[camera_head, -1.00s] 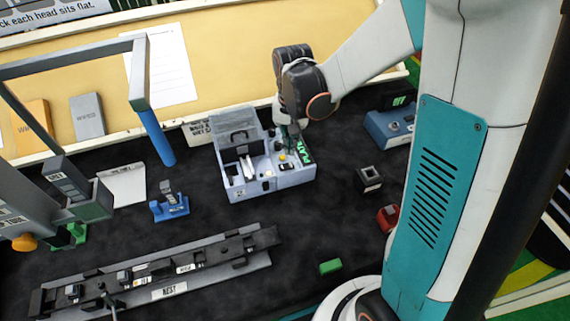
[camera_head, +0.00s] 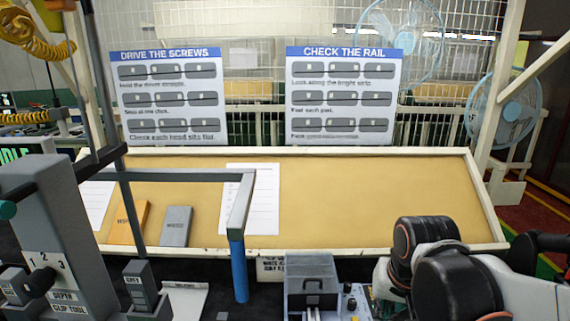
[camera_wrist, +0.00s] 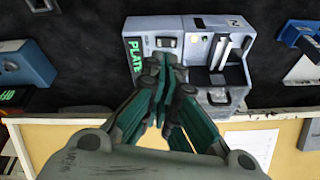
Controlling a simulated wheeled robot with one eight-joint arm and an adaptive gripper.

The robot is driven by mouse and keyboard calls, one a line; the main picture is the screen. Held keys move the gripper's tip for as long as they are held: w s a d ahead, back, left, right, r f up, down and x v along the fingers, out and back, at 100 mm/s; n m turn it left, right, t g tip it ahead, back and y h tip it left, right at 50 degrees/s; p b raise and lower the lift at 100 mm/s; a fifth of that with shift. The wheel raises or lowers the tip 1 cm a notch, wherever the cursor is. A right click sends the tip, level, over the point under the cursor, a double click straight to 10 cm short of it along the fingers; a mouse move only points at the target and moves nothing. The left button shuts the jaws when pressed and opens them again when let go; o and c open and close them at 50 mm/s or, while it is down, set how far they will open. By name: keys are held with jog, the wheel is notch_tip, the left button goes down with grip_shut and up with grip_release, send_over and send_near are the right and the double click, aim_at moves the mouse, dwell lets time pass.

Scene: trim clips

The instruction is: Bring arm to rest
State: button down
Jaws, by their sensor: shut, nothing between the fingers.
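In the wrist view my gripper (camera_wrist: 165,72) is shut and empty, its dark green fingers together. It hangs in front of the grey-blue plate box (camera_wrist: 183,24), whose open part holds white pieces; whether it touches the box cannot be told. In the head view the top of this box (camera_head: 312,285) shows at the bottom edge. My arm's dark wrist and pale link fill the lower right there, and the fingers are out of that view.
A grey frame (camera_head: 238,210) with a blue post stands left of the box. A grey unit (camera_head: 45,240) marked 1 2 3 stands far left. A tan board (camera_head: 370,200) lies behind, with posters and fans beyond. In the wrist view a blue device (camera_wrist: 28,64) is at left.

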jog(key=s+n+t+b, duration=0.3)
jog(key=s+b, duration=0.1)
jog(key=s, duration=0.4)
jog(key=shift+t, duration=0.3)
